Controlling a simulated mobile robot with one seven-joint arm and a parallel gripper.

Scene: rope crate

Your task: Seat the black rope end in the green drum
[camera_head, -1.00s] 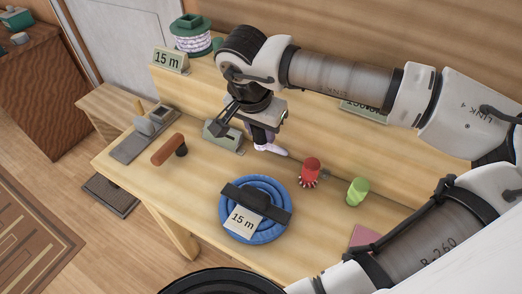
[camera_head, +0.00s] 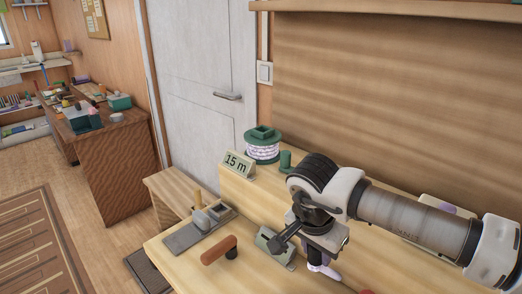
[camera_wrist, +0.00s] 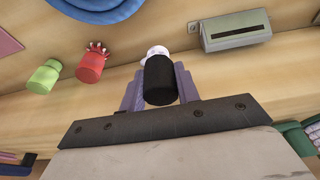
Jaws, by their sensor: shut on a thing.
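The black rope end (camera_wrist: 160,80) is a dark cylinder between the two lilac fingers of my gripper (camera_wrist: 159,88) in the wrist view. My gripper is shut on it, and pale rope shows just beyond it. In the head view my gripper (camera_head: 319,250) is low over the bench, with a lilac-white piece of rope (camera_head: 323,269) below it; the black end is hard to make out there. The green drum (camera_head: 262,134), wound with white rope, stands on the raised back shelf, left of and behind my gripper and apart from it.
A "15 m" sign (camera_head: 238,164) stands left of the drum and a small green cylinder (camera_head: 285,160) right of it. A grey slotted box (camera_head: 274,246) is beside my gripper. A brown-handled tool (camera_head: 219,250) lies farther left. Red (camera_wrist: 92,66) and green (camera_wrist: 43,77) cylinders show in the wrist view.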

